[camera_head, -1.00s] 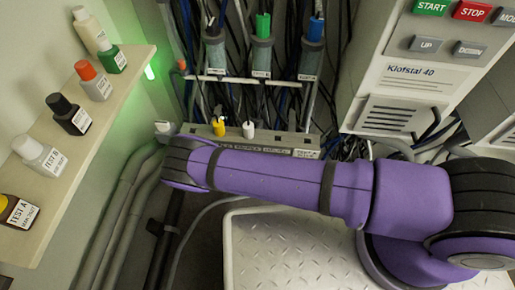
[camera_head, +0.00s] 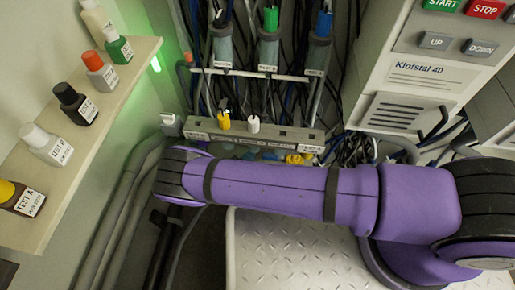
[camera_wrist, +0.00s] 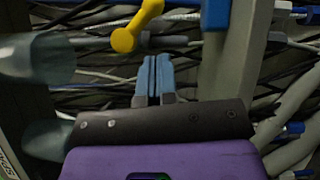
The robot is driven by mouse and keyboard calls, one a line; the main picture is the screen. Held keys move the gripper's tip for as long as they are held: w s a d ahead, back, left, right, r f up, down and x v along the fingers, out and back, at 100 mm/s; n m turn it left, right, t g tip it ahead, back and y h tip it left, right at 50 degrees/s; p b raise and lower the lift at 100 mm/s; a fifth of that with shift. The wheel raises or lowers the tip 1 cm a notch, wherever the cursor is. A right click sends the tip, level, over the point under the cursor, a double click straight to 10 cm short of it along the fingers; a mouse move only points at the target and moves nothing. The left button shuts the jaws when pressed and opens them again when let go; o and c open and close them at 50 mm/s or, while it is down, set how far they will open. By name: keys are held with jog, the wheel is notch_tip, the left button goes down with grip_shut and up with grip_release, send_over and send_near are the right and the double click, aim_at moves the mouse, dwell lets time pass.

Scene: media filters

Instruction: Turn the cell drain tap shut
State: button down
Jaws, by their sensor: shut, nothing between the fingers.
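A yellow lever-like handle (camera_wrist: 137,28) shows at the top of the wrist view, among dark cables. I cannot tell for certain whether it is the cell drain tap. My gripper (camera_wrist: 152,62) is shut and empty, its blue fingers together just below the handle in the picture, with a gap between. In the head view, a yellow tap (camera_head: 224,120) and a white one (camera_head: 254,124) stand on a labelled rail. Another yellow part (camera_head: 297,158) shows just under the rail. My gripper is hidden in the head view; my purple arm crosses in front of the rail.
A grey post (camera_wrist: 235,65) stands right of my fingers, and grey cylinders (camera_wrist: 35,58) stand at left. A shelf (camera_head: 95,125) holds several test bottles. A control box (camera_head: 415,85) is at right. Cables crowd the back.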

jog(key=shift+v, duration=1.05)
jog(key=c, duration=1.5)
grip_release()
jog(key=shift+s+a, duration=0.1)
jog(key=shift+a, duration=0.05)
jog(key=shift+c, duration=0.2)
jog(key=o, duration=0.4)
jog(key=shift+n, duration=0.4)
jog(key=shift+c, duration=0.2)
jog(key=o, duration=0.3)
jog(key=shift+r+n, duration=0.2)
jog(key=shift+n, duration=0.4)
jog(key=d+r+n+t+y, duration=0.1)
jog(key=d+n+y, duration=0.2)
jog(key=n, duration=1)
jog(key=d+r+n+t+y, duration=0.1)
jog(key=d+r+n+y, duration=0.1)
jog(key=n, duration=1.2)
jog(key=x, duration=1)
jog(key=shift+d+r, duration=0.15)
jog(key=shift+r, duration=0.05)
jog(key=shift+t, duration=0.3)
grip_shut()
